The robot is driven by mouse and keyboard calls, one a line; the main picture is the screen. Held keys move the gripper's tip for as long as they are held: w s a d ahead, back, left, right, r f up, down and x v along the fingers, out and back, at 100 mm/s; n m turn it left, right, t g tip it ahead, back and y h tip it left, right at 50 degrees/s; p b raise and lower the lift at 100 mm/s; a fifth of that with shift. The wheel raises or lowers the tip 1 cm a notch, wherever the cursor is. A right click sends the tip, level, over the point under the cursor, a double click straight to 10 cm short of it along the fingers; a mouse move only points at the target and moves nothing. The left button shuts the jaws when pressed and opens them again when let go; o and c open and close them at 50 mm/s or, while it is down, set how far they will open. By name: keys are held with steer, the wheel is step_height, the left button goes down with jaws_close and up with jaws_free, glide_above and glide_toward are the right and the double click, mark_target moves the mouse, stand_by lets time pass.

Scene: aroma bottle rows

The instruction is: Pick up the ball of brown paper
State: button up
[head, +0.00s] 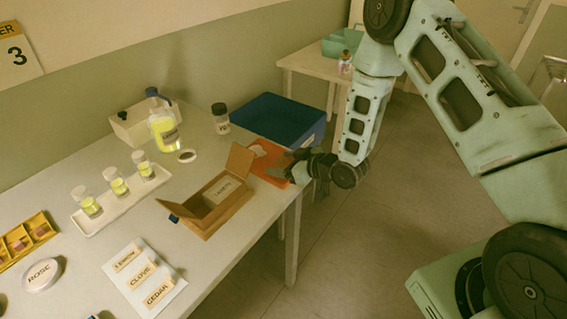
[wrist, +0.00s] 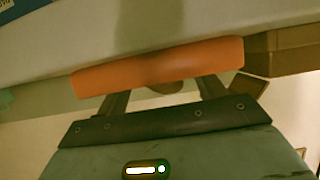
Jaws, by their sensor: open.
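An orange tray or mat (head: 266,154) lies near the table's right edge, between the blue bin and the wooden box. In the wrist view the orange piece (wrist: 200,58) spans the picture just past my fingertips. A small rounded brown shape (wrist: 165,87) shows between the fingers, partly covered by the orange piece; it may be the ball of brown paper, but I cannot tell surely. In the head view I cannot make out the ball. My gripper (head: 295,168) is open, at the tray's right side by the table edge; its fingers (wrist: 162,95) are apart.
A blue bin (head: 280,118) stands behind the tray. An open wooden box (head: 215,208) stands in front of it, with its lid raised. A dark-capped jar (head: 221,120) and a flask with yellow liquid (head: 164,132) stand to the left. Right of the table (head: 215,262) is open floor.

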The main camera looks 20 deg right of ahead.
steer(key=c, duration=1)
steer(key=shift+c, duration=0.2)
